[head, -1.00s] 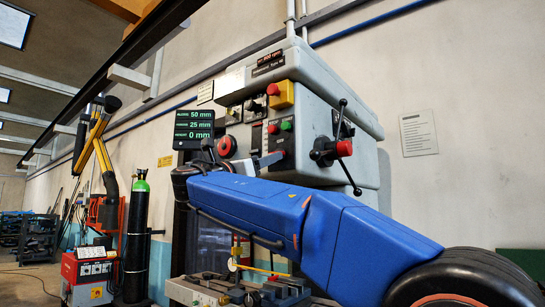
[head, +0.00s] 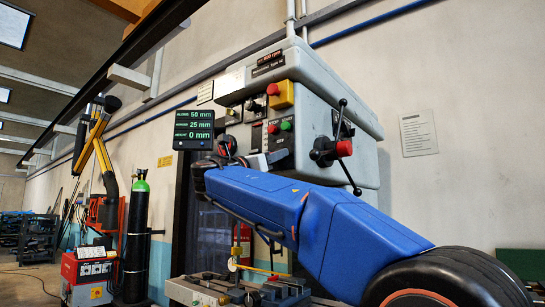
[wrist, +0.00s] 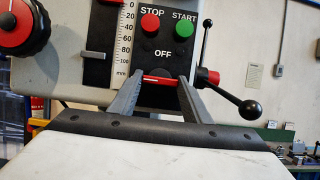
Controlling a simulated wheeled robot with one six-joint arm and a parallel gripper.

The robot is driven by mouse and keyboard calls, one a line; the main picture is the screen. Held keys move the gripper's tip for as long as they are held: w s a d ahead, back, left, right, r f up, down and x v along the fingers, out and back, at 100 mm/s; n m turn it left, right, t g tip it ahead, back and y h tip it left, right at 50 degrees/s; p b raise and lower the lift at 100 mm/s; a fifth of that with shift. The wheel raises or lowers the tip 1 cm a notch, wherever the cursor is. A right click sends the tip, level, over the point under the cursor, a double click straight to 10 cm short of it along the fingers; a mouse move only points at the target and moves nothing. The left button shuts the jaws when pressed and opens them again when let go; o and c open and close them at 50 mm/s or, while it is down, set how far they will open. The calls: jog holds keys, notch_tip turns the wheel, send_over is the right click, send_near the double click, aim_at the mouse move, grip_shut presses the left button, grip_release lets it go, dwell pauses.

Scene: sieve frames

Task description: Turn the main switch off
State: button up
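In the wrist view, the main switch (wrist: 160,78) is a dark part with a red line lying roughly crosswise, below the OFF label (wrist: 162,53). Its lower part and any label under it are hidden. My gripper (wrist: 162,78) is at the switch, with one finger at each side of it and a wide gap between the fingers. I cannot tell whether they touch it. In the head view, my gripper (head: 278,156) reaches the lower part of the control panel (head: 281,127) on the grey machine head, and the switch is not clear there.
A red STOP button (wrist: 150,22) and green START button (wrist: 184,29) sit just above the switch. A lever handle with a black ball (wrist: 250,110) is close on the right. A red-faced knob (wrist: 15,25) and depth scale (wrist: 125,40) are on the left.

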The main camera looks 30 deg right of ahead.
jog(key=shift+m+g, duration=0.4)
jog(key=shift+m, duration=0.1)
jog(key=m+g+y, duration=0.1)
jog(key=m+g, duration=0.1)
jog(key=m, duration=0.5)
jog(key=m+g+y, duration=0.1)
jog(key=m+g, duration=0.2)
jog(key=m, duration=0.4)
jog(key=m+g+y, duration=0.1)
jog(key=m+g, duration=0.2)
jog(key=m, duration=0.4)
jog(key=shift+w+a+r, duration=0.15)
jog(key=shift+w+r, duration=0.15)
jog(key=shift+w, duration=0.05)
jog(key=shift+m, duration=0.4)
jog(key=o, duration=1)
jog(key=shift+o, duration=0.2)
jog(key=shift+a, duration=0.1)
